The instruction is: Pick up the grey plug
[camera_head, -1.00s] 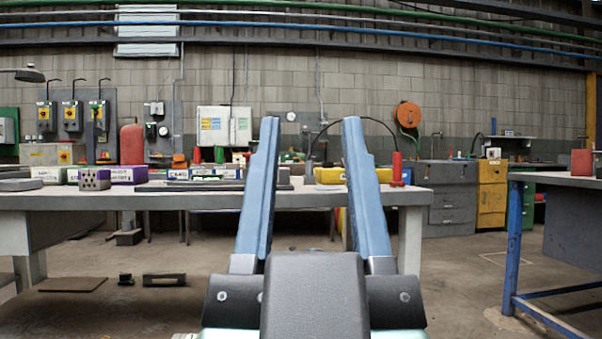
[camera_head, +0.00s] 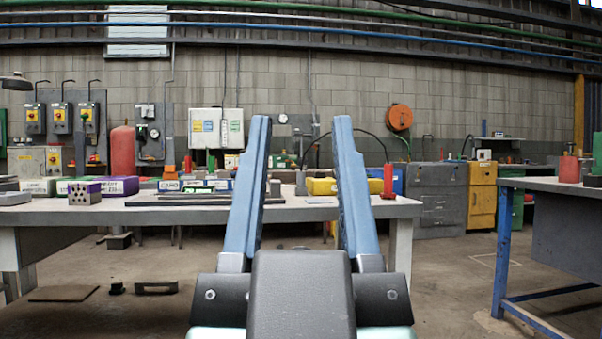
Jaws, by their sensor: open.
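My gripper (camera_head: 301,122) is open and empty, its two blue fingers pointing forward and up in the middle of the view. Behind and between the fingers, a small upright grey piece (camera_head: 301,184) stands on the workbench (camera_head: 405,207); it may be the grey plug, but it is too small to be sure. A second small grey piece (camera_head: 275,187) is to its left, close to the left finger. The gripper appears well short of both. A grey hollow brick (camera_head: 84,193) with holes sits on the left part of the bench.
A yellow block (camera_head: 321,186) and a red post (camera_head: 388,181) stand right of the grey pieces. A flat dark plate (camera_head: 185,200) and several labelled boxes (camera_head: 118,186) lie to the left. A blue-legged table (camera_head: 502,245) is at the right. Open floor lies between.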

